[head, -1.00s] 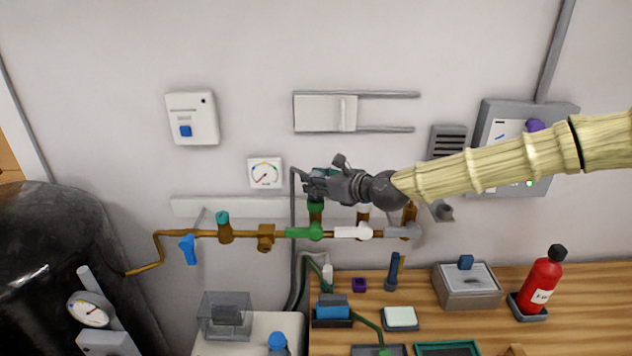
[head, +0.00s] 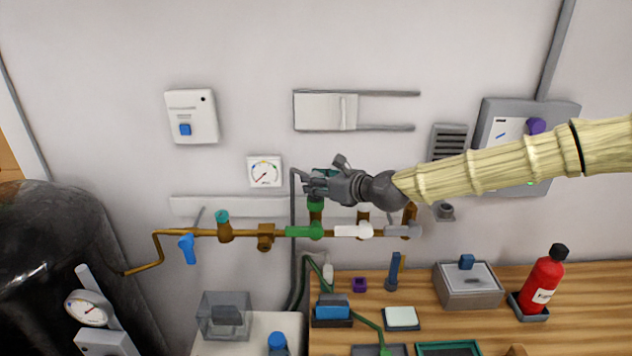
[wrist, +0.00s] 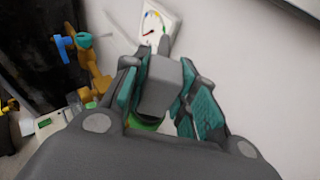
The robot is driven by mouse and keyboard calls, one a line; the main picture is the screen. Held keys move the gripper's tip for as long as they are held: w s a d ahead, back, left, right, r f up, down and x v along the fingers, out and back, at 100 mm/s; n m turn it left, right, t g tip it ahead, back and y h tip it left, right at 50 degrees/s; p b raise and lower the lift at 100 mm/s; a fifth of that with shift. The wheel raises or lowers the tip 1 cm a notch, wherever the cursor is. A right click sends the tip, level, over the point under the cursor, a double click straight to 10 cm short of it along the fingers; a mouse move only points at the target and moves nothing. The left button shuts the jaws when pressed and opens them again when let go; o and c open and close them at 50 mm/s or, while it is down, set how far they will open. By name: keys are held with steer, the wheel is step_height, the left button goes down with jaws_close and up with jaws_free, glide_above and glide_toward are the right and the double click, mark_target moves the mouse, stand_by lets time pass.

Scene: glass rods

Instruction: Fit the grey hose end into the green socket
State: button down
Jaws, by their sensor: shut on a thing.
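My gripper (head: 312,186) is shut on the grey hose end, which shows as a grey block (wrist: 165,85) between the teal finger pads in the wrist view. The green socket (head: 316,206) stands upright on the brass pipe, right below my fingers in the head view. In the wrist view, part of the green socket (wrist: 145,123) shows just under the grey block. The fingers hide where the two meet, so I cannot tell whether the end is seated. The dark grey hose (head: 293,215) hangs down the wall left of the socket.
The brass pipe carries a green sleeve (head: 299,232), a white sleeve (head: 346,231) and a blue lever (head: 187,248). A dial gauge (head: 265,171) is on the wall to the left. Below is a wooden bench (head: 430,300) with a red extinguisher (head: 542,284) and a grey box (head: 468,287).

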steer(key=shift+f, duration=0.3)
steer(key=c, duration=1.4)
jaws_free()
steer(key=p+v, duration=0.1)
steer(key=v, duration=1)
steer(key=shift+r+p, duration=0.1)
steer(key=shift+p, duration=0.25)
